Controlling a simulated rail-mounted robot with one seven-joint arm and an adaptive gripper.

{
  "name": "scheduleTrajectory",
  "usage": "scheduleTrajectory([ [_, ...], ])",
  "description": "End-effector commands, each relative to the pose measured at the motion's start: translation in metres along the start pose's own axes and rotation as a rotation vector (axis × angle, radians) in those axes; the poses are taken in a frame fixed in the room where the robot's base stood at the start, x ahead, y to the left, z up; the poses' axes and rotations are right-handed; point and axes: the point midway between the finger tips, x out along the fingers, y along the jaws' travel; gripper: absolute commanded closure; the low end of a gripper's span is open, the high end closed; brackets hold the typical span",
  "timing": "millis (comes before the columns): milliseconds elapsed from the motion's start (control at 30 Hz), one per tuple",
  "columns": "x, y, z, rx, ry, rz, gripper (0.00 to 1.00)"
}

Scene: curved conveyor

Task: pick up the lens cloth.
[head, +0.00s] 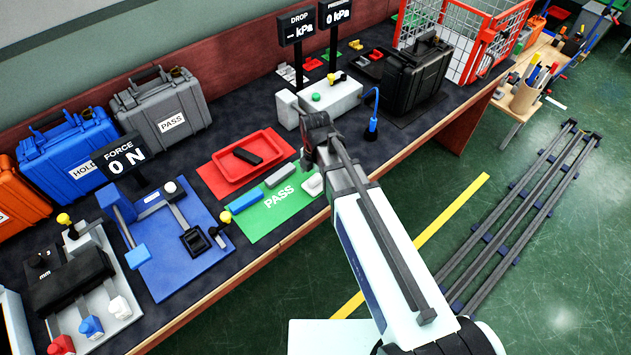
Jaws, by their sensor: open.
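I cannot clearly make out a lens cloth in the head view. A small whitish item (313,185) lies at the right end of the green PASS mat (262,222); I cannot tell what it is. My gripper (308,158) is above the bench near the mat's right end, close to this item in the picture. It is open, and nothing shows held in it. Its fingertips are small and partly hidden by my arm.
A red tray (226,178) holds a black object (248,156). Blue (245,201) and grey (279,176) blocks lie on the mat. A blue force fixture (168,265) stands left, a white pressure unit (340,97) behind, and a black case (418,75) to the right.

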Motion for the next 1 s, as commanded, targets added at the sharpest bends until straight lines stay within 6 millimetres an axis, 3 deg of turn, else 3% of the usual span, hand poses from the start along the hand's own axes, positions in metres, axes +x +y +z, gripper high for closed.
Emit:
scheduleTrajectory([
  [400, 0.0102, 0.0, 0.0, 0.0, 0.0, 0.001, 0.08],
  [600, 0.0101, 0.0, 0.0, 0.0, 0.0, 0.001, 0.78],
  [700, 0.0107, 0.0001, -0.0001, 0.0, 0.0, 0.001, 0.93],
  [800, 0.0115, 0.0005, -0.0001, 0.0, 0.001, 0.001, 1.0],
  [1000, 0.013, 0.0012, -0.0002, 0.0, 0.002, 0.001, 1.0],
])
